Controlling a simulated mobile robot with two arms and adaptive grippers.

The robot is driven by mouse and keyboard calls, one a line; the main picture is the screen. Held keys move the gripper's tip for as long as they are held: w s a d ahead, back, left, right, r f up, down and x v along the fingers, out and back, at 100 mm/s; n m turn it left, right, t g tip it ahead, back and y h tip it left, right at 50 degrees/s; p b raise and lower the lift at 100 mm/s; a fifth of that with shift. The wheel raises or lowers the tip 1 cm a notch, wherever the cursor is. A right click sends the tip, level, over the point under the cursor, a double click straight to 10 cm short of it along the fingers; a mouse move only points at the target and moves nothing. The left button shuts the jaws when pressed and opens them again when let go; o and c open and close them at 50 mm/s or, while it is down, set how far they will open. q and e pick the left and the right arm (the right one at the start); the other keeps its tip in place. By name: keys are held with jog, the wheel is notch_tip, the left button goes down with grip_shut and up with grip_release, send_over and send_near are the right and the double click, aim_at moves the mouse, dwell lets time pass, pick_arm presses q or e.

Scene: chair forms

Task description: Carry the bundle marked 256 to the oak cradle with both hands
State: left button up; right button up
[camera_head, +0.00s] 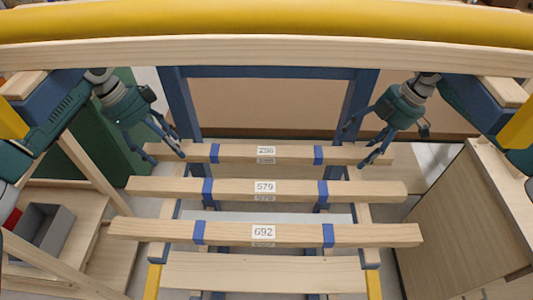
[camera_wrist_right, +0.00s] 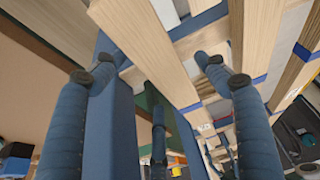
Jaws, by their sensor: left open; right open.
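Three pale wooden bundles with blue bands lie crosswise on a blue and wood rack. The rearmost bundle (camera_head: 240,151) has a small blurred label (camera_head: 266,150) that looks like 256 but is hard to read. My left gripper (camera_head: 166,148) is open at its left end. My right gripper (camera_head: 362,148) is open near its right end. In the right wrist view, the spread fingers of my right gripper (camera_wrist_right: 148,75) have pale timber between and beyond them. I cannot tell whether either gripper touches the bundle. I cannot tell which thing is the oak cradle.
The bundles marked 579 (camera_head: 235,187) and 692 (camera_head: 220,231) lie nearer on the rack. A wooden beam (camera_head: 270,53) and a yellow bar (camera_head: 270,22) cross the top. A wooden cabinet (camera_head: 465,225) stands right, a grey bin (camera_head: 45,226) left.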

pick_arm(q)
jog(key=shift+d+f, duration=0.15)
jog(key=shift+f, duration=0.4)
pick_arm(e)
jog(key=shift+a+f, duration=0.25)
jog(key=shift+f, duration=0.3)
pick_arm(q)
grip_shut()
pick_arm(e)
grip_shut()
pick_arm(q)
jog(key=shift+r, duration=0.1)
pick_arm(e)
jog(key=shift+r, duration=0.1)
